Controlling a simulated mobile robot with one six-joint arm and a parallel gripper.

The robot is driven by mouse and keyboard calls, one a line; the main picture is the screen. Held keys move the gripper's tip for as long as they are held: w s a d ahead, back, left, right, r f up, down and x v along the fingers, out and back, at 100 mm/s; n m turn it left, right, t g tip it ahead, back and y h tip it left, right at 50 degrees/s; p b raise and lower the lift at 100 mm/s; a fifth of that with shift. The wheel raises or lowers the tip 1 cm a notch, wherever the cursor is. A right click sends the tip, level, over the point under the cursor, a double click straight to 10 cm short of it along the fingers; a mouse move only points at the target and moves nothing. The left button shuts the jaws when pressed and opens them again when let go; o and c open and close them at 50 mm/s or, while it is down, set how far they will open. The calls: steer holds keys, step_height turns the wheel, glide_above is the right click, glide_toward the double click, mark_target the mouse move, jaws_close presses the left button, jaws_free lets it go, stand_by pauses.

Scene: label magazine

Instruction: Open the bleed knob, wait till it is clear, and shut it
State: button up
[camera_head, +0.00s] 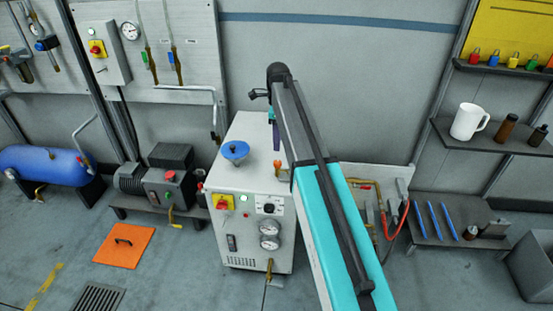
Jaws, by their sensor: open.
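A white cabinet (217,180) stands on the floor at the picture's middle. On its top are a blue round handwheel (235,150) and, by the right edge, a small orange knob (278,164). A small brass tap (269,268) is low on its front. I cannot tell from labels which one is the bleed knob. My arm reaches over from the lower right. My gripper (276,145) points down above the cabinet's top, near the orange knob and right of the handwheel. It is open, and its fingers are small and partly hidden by the arm.
The cabinet front has a red-yellow switch (223,202) and gauges (270,234). Left are a pump (168,185), a blue tank (48,167) and an orange floor plate (124,244).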

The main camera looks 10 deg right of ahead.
mark_target(278, 162)
steer(key=shift+f+p, duration=0.65)
steer(key=shift+f, duration=4.4)
steer(key=shift+c, duration=0.3)
steer(key=c, duration=1)
